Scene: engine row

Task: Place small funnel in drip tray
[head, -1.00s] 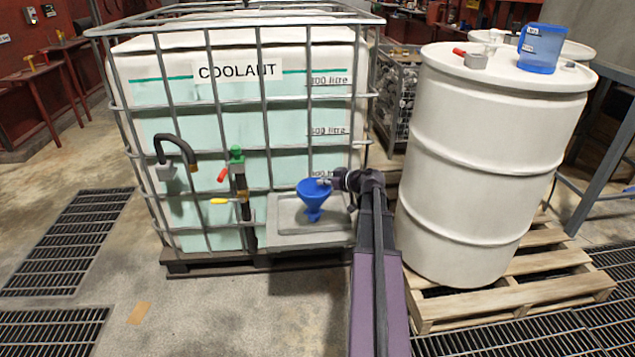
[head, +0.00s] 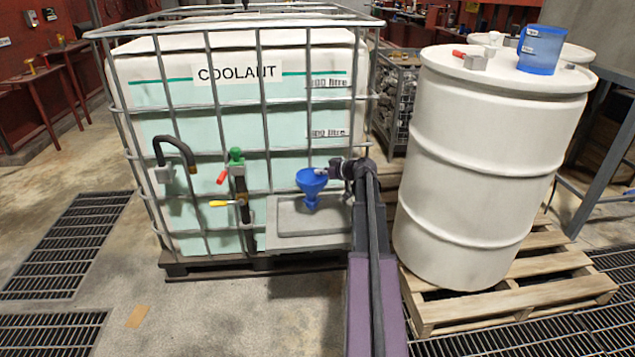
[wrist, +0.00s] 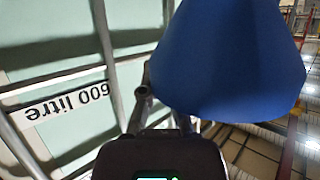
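The small funnel (head: 311,182) is blue and upright, its wide mouth at the top and its spout pointing down. My gripper (head: 324,172) is shut on its right side near the rim. The funnel appears just above the grey drip tray (head: 285,242), in front of the coolant tank; the spout looks clear of the tray floor. In the wrist view the funnel (wrist: 228,60) fills the upper right, and the exact finger contact is hidden there.
The caged coolant tank (head: 232,105) stands right behind the tray. A valve with a yellow handle (head: 224,203) is left of the tray. A white drum (head: 490,160) on a wooden pallet is to the right, with a blue jug (head: 540,50) on top.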

